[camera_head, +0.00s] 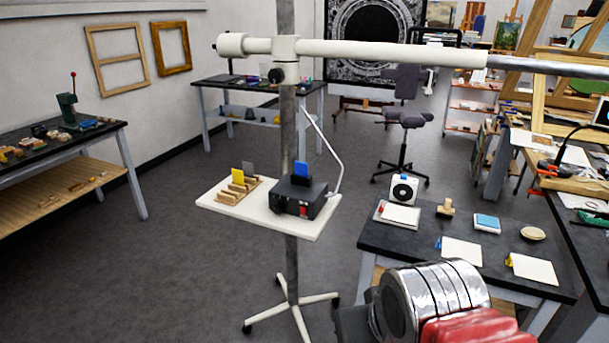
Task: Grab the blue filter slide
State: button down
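The blue filter slide (301,168) stands upright in the top of a small black box (298,196). The box sits on the right part of a white tray (216,204) fixed to a metal stand. The lower part of the slide is hidden inside the box. Part of my own arm, silver and red, shows at the bottom right, well apart from the slide. My gripper's fingers are not visible.
A wooden rack (232,192) with a yellow slide (238,176) and a grey slide (248,169) is left of the box. The stand's pole (290,110) and white horizontal bar (390,51) rise by the tray. A dark table (390,240) is to the right.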

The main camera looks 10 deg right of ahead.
aim_at(299, 169)
jog(key=u, duration=0.25)
jog(key=i, duration=0.4)
jog(key=u, duration=0.6)
jog(key=i, duration=1.7)
jog(key=z, duration=0.35)
